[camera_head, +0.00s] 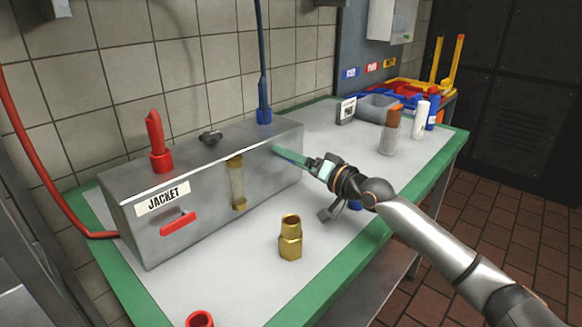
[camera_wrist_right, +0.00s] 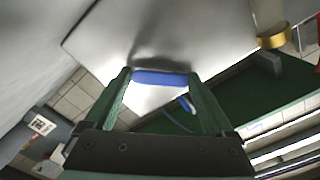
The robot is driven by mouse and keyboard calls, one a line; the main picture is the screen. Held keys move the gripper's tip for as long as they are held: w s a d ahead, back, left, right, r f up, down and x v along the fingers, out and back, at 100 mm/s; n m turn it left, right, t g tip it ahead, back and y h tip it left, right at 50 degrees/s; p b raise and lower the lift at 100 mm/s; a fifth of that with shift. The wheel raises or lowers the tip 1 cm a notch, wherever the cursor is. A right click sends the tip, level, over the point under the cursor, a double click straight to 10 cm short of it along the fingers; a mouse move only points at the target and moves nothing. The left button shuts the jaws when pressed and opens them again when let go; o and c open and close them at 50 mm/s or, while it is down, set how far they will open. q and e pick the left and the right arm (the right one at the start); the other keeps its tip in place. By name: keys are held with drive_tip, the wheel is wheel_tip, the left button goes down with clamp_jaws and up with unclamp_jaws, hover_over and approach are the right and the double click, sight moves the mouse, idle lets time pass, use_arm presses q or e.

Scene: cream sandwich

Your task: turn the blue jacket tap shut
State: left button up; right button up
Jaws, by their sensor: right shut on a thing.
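The grey metal box (camera_head: 205,165) labelled JACKET (camera_head: 163,198) stands along the wall on the bench. The blue jacket tap handle (camera_wrist_right: 162,78) shows in the right wrist view as a blue bar across the space between my green fingertips. My right gripper (camera_head: 283,154) reaches the right end of the box's front face and is shut on this handle; it also shows in the right wrist view (camera_wrist_right: 164,92). In the head view the fingers mostly hide the blue tap. The red tap handle (camera_head: 178,223) sits under the label, slightly tilted. My left gripper is not in view.
A brass fitting (camera_head: 290,238) stands on the bench in front of the box. A sight tube (camera_head: 237,182) is on the box front. A red hose (camera_head: 45,170) runs at left. Bottles (camera_head: 389,132) and a grey bin (camera_head: 376,107) stand at the back right.

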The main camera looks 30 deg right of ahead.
drive_tip(key=n, duration=0.2)
drive_tip(key=r+n, duration=0.1)
drive_tip(key=n, duration=0.4)
drive_tip(key=shift+w+d+r, duration=0.1)
drive_tip(key=shift+d+r, duration=0.15)
drive_tip(key=shift+d, duration=0.05)
drive_tip(key=shift+n+p, duration=0.35)
drive_tip(key=shift+n, duration=0.15)
drive_tip(key=shift+r, duration=0.1)
drive_tip(key=shift+n, duration=0.3)
drive_tip(key=o, duration=1.1)
